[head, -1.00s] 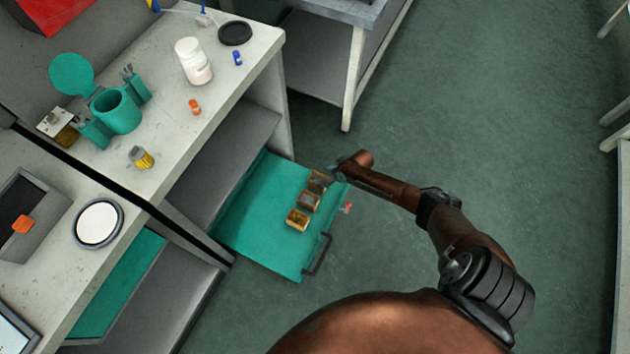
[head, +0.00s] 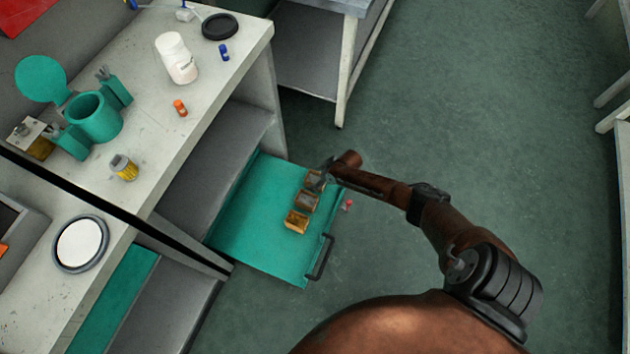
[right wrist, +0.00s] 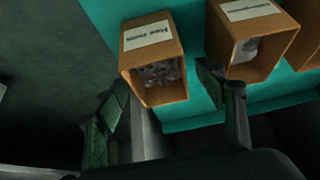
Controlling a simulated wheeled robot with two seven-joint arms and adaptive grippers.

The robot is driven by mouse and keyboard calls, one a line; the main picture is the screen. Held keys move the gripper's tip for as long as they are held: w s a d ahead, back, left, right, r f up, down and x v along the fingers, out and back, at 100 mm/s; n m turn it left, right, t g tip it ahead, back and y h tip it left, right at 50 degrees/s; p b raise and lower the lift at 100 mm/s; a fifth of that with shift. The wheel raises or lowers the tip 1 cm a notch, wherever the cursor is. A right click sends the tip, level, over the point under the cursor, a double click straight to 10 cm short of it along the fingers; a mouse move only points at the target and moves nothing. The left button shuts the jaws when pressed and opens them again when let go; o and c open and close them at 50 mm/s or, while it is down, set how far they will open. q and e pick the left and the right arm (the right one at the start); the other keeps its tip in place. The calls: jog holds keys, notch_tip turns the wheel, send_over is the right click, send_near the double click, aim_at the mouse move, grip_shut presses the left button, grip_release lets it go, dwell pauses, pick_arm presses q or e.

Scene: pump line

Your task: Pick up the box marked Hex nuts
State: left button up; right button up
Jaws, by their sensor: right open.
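The box marked Hex nuts (right wrist: 160,85) is an open orange-brown box with a white label and small metal pieces inside. In the head view it is the far box (head: 314,181) of a row of three on the teal drawer (head: 255,235). My right gripper (right wrist: 165,80) is open, with one finger on each side of the Hex nuts box's lower part in the wrist picture. I cannot tell whether the fingers touch it. In the head view the right gripper (head: 324,173) is right at this box and partly covers it. My left gripper is not in view.
A middle box (head: 306,201) and a near box (head: 296,222) stand close beside it in the row. The drawer has a dark handle (head: 321,258). A small red thing (head: 347,205) shows beside the drawer. The workbench (head: 190,110) stands left; open floor lies right.

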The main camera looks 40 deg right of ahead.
jog(key=shift+c, duration=0.5)
jog(key=c, duration=1.3)
jog(key=shift+r, duration=0.1)
